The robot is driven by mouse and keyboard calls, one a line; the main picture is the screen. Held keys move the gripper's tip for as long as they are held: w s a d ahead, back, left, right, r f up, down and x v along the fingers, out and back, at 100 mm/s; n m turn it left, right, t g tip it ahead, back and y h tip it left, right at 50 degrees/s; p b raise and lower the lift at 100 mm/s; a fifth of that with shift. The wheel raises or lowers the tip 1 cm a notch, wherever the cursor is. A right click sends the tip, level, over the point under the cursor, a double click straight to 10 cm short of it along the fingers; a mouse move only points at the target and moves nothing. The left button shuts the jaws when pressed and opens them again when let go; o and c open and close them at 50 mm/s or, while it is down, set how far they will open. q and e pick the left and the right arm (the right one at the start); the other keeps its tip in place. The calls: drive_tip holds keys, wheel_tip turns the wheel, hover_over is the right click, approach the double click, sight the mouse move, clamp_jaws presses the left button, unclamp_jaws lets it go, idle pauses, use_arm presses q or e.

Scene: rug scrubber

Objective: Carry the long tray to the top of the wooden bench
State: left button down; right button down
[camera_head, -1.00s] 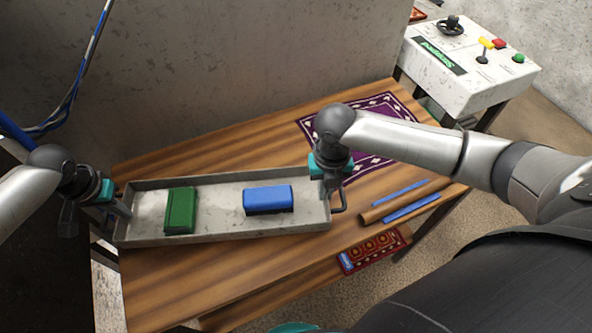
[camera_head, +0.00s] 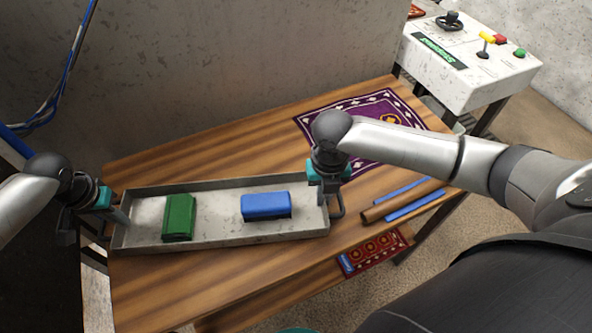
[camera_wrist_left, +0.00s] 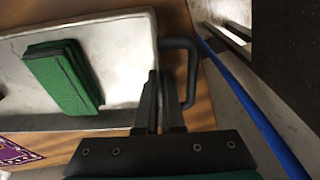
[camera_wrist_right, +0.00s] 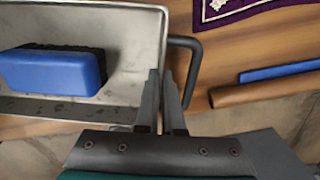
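The long tray (camera_head: 205,188) is a grey metal box, seen over the wooden bench (camera_head: 190,290) in the head view. It holds a green block (camera_head: 179,217) and a blue block (camera_head: 266,206). My left gripper (camera_head: 122,217) is at its left end, with both fingers closed around the end wall beside the handle (camera_wrist_left: 192,70). My right gripper (camera_head: 327,195) is likewise closed on the right end wall, beside the other handle (camera_wrist_right: 192,60). The tray looks about level. Whether its underside touches the bench I cannot tell.
A purple patterned rug (camera_head: 385,105) lies at the bench's back right. A brown roll (camera_head: 385,210) and blue strips lie at the right front. A small red rug (camera_head: 375,252) shows below the front edge. A white control box (camera_head: 470,65) stands beyond the right end.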

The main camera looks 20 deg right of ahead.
use_arm(q)
drive_tip(key=shift+f+b, duration=0.3)
drive_tip(key=shift+f, duration=0.1)
use_arm(e)
drive_tip(key=shift+f, duration=0.4)
use_arm(q)
drive_tip(key=c, duration=1.5)
unclamp_jaws()
drive_tip(key=shift+f, duration=0.1)
use_arm(e)
drive_tip(key=c, duration=1.5)
unclamp_jaws()
drive_tip(key=shift+f, duration=0.1)
use_arm(q)
drive_tip(key=o, duration=0.5)
drive_tip(key=shift+c, duration=0.2)
use_arm(e)
drive_tip(key=o, duration=0.5)
drive_tip(key=shift+c, duration=0.2)
